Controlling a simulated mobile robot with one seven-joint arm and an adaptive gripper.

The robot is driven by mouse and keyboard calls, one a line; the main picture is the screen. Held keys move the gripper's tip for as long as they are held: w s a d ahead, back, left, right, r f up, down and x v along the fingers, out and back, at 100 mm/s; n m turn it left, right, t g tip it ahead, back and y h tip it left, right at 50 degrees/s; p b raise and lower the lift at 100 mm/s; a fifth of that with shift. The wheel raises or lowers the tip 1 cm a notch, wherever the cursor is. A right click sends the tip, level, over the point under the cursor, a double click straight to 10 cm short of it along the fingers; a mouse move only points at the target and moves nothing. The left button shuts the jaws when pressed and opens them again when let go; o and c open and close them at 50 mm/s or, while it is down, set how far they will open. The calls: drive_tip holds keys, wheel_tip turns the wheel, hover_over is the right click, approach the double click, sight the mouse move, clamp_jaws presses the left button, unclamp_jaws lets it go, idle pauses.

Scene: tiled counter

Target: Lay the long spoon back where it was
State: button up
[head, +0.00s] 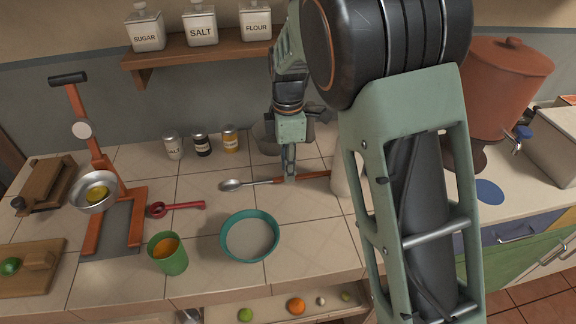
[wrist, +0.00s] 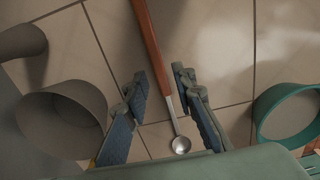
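The long spoon (head: 231,185) has a metal bowl and stem and a reddish-brown wooden handle. It lies across the tiled counter behind the teal bowl, with its bowl end to the left and its handle to the right. My gripper (head: 290,178) is low over the middle of it, pointing down. In the wrist view, the spoon (wrist: 152,38) runs between my two fingers (wrist: 161,78). The fingers stand apart with a visible gap on each side of the stem. Whether the fingertips touch the counter cannot be told.
A teal bowl (head: 249,256) is in front, with a green cup (head: 167,254) and a short red spoon (head: 176,208) to its left. A grey pot (head: 266,138) and several small jars (head: 202,144) stand behind. My arm covers the counter's right part.

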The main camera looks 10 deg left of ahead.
drive_tip(key=shift+o, duration=0.3)
wheel_tip(320, 180, up, 12)
idle(0.4)
idle(0.5)
